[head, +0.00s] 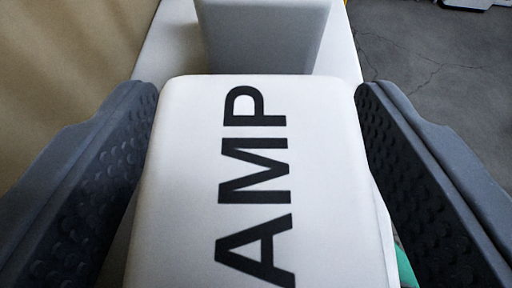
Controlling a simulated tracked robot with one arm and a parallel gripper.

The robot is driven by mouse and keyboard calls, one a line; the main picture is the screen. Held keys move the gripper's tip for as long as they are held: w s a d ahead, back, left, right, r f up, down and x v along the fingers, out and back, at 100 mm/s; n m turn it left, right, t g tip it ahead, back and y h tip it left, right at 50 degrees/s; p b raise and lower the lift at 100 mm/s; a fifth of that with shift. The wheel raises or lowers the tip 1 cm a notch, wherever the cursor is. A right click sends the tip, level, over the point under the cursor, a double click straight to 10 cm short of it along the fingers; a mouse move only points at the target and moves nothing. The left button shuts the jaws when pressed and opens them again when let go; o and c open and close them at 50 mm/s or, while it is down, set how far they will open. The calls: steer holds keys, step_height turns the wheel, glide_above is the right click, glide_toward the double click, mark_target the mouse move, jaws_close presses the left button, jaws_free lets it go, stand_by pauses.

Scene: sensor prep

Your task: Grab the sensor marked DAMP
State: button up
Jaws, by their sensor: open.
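A white block-shaped sensor (180,215) fills the middle of the head view. Black letters reading AMP show on its top face; any letter before them is cut off at the bottom edge. My gripper (258,95) is open, with one dark, studded finger on each side of this sensor. The left finger lies very close along its left side and the right finger close along its right side. I cannot tell whether either pad touches it. The near end of the sensor is out of view.
Another white block (265,38) stands just beyond the sensor, with no marking visible. Both are on a pale surface (172,50). Grey cracked floor (430,80) lies to the right and a tan surface (60,60) to the left. A bit of green shows at the lower right.

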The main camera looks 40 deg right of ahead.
steer(key=c, duration=1.1)
steer(key=shift+r, duration=0.15)
